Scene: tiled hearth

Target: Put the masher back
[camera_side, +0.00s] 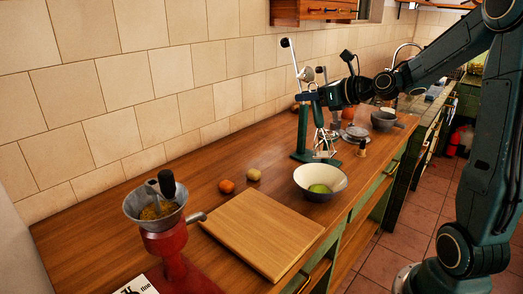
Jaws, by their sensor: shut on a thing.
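My gripper (314,97) is at the back middle of the counter, small in view, with its jaws shut. A thin metal tool, which looks like the masher (325,147), hangs down below the jaws with its wire-like head low over the counter. The grip itself is too small to see clearly. A green stand (303,132) with a pale lever rises right beside and behind the gripper. I cannot tell whether the masher touches the stand or the counter.
A white bowl (308,190) with a green fruit stands in front of the masher. A cutting board (262,235), orange fruit (226,186) and pale round item (254,175) lie nearer. A red grinder (165,240) stands front left. Grey bowl (382,121) is behind right.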

